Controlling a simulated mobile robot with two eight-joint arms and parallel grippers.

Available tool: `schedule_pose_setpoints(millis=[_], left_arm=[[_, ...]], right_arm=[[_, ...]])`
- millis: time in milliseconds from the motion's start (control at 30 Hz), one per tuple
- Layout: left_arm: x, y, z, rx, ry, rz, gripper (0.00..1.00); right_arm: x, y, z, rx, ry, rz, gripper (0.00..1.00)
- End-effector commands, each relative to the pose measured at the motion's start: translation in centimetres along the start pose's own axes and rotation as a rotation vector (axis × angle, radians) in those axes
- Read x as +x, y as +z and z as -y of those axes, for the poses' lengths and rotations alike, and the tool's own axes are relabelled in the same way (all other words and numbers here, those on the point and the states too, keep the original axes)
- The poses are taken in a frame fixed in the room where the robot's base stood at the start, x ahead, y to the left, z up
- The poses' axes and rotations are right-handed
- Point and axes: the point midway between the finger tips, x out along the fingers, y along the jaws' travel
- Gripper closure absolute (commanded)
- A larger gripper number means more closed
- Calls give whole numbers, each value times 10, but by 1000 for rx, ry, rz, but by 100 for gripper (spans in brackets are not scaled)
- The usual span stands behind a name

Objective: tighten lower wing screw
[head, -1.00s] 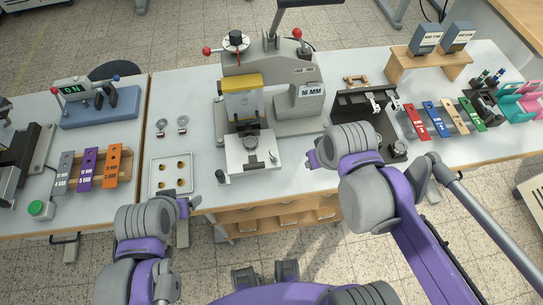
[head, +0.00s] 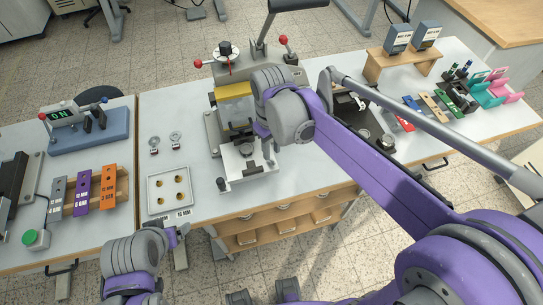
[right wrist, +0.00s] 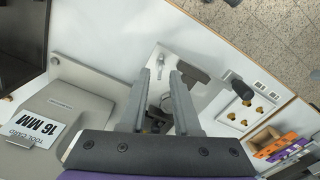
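The stamping press (head: 285,75) stands mid-table, with a yellow block (head: 234,92) above its pale lower bed (head: 236,168). My right gripper (head: 267,152) is low at the press's right front, mostly behind its own wrist. In the right wrist view, the right gripper (right wrist: 163,80) has two parallel fingers spread apart. Small metal parts (right wrist: 160,104) show between and behind the fingers; I cannot tell which is the lower wing screw, and no contact is visible. My left gripper (head: 178,234) hangs at the table's front edge; its finger opening is unclear.
A white tray with brass pieces (head: 151,200) lies left of the press, with two small metal pieces (head: 175,137) behind it. A black knob (head: 223,185) stands at the bed's front left. Coloured labelled bars stand at left and right.

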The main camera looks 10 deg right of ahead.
Motion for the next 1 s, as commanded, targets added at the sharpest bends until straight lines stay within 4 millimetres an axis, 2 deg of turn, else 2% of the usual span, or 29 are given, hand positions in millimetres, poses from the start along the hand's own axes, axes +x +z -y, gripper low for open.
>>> schedule_pose_setpoints(millis=[33,200,333,600,800,1000], left_arm=[[1,1,0,0,0,1,16],[3,3,0,0,0,2,16],[3,3,0,0,0,2,16],[3,3,0,0,0,2,16],[3,3,0,0,0,2,16],[3,3,0,0,0,2,16]], right_arm=[[10,0,0,0,0,0,70],[31,0,0,1,0,0,70],[38,0,0,1,0,-1,70],[39,0,0,1,0,-1,70],[39,0,0,1,0,-1,100],[38,0,0,1,1,-1,100]])
